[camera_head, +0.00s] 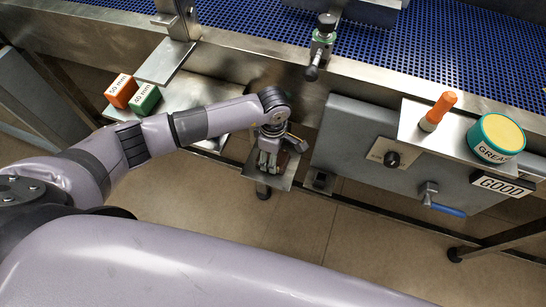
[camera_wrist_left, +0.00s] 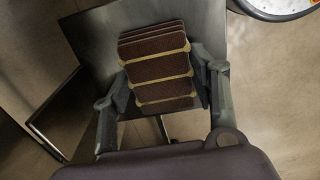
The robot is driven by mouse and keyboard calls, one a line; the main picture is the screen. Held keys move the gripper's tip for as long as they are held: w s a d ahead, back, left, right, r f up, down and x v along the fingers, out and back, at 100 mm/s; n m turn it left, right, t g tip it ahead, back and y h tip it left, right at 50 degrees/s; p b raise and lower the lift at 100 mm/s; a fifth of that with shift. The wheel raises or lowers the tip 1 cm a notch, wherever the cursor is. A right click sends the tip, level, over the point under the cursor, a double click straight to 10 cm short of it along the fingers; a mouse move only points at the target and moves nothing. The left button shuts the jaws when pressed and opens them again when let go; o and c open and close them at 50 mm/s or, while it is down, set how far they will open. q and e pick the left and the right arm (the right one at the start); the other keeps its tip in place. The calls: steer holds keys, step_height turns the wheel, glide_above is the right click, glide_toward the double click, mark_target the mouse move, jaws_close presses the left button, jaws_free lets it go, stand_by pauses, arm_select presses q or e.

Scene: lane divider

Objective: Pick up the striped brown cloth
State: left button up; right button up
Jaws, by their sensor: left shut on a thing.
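The striped brown cloth (camera_wrist_left: 157,66) is a folded stack, dark brown with tan stripes, in the left wrist view. It lies over a grey metal plate (camera_wrist_left: 93,38); I cannot tell whether it touches the plate. My left gripper (camera_wrist_left: 161,84) has one finger on each side of the cloth and is shut on it. In the head view, my left gripper (camera_head: 268,160) points down at a small metal shelf below the conveyor, and the cloth is mostly hidden there. My right gripper is not in view.
A blue conveyor belt (camera_head: 400,45) runs along the back. Orange (camera_head: 121,90) and green (camera_head: 145,98) blocks sit on a left shelf. A grease tin (camera_head: 497,137) and an orange-handled tool (camera_head: 438,110) stand on the right shelf. A black-handled clamp (camera_head: 321,47) stands above my gripper.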

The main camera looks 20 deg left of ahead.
arm_select(q)
steer(key=c, duration=0.3)
steer(key=shift+r, duration=0.15)
step_height(320, 180, up, 20)
steer(key=shift+f+b, duration=0.1)
steer(key=shift+b, duration=0.45)
steer(key=o, duration=0.6)
steer(key=c, duration=0.5)
